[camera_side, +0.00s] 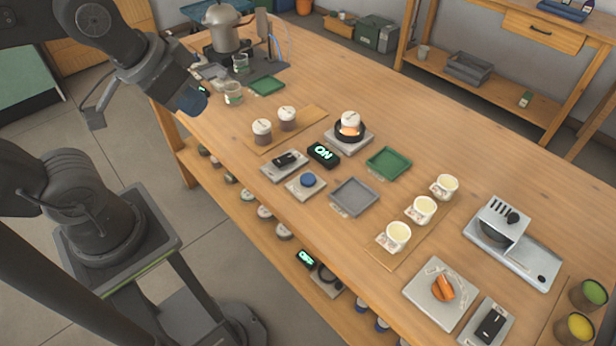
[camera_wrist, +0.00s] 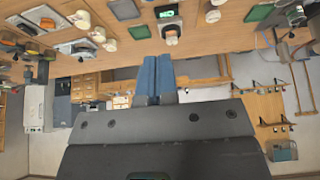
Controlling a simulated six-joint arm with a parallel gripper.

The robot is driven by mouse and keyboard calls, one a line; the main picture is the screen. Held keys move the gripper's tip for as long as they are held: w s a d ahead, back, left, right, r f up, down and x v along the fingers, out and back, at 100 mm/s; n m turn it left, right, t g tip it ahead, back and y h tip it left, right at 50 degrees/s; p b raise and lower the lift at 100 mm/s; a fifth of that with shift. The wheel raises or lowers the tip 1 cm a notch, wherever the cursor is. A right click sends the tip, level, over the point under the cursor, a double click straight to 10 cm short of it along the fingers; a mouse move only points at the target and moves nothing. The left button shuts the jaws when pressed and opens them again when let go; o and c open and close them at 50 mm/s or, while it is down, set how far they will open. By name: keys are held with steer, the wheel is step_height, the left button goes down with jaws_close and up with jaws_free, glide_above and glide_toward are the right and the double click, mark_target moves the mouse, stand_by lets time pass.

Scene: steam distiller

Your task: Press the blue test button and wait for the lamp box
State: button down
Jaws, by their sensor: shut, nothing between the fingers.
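The blue test button (camera_side: 308,180) sits on a small pale plate near the middle of the table. A black lamp box (camera_side: 323,154) just behind it reads ON in bright green letters; it also shows at the top of the wrist view (camera_wrist: 167,11). My gripper (camera_side: 192,104) hangs at the left of the table in the side view, well apart from the button. Its blue fingers (camera_wrist: 154,76) are together with nothing between them. I cannot make out the button in the wrist view.
A black switch (camera_side: 285,159) is left of the button, a grey tray (camera_side: 354,196) right, a green tray (camera_side: 388,162) farther right. Two lidded jars (camera_side: 274,124) stand on a board. Another box (camera_side: 306,259) below reads OFF.

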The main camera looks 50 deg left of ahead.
steer(key=m+t+h, duration=0.3)
steer(key=m+h, duration=0.1)
steer(key=m, duration=1)
glide_above(308, 180)
step_height(308, 180, down, 16)
steer(key=shift+f, duration=0.25)
steer(key=shift+f, duration=4.4)
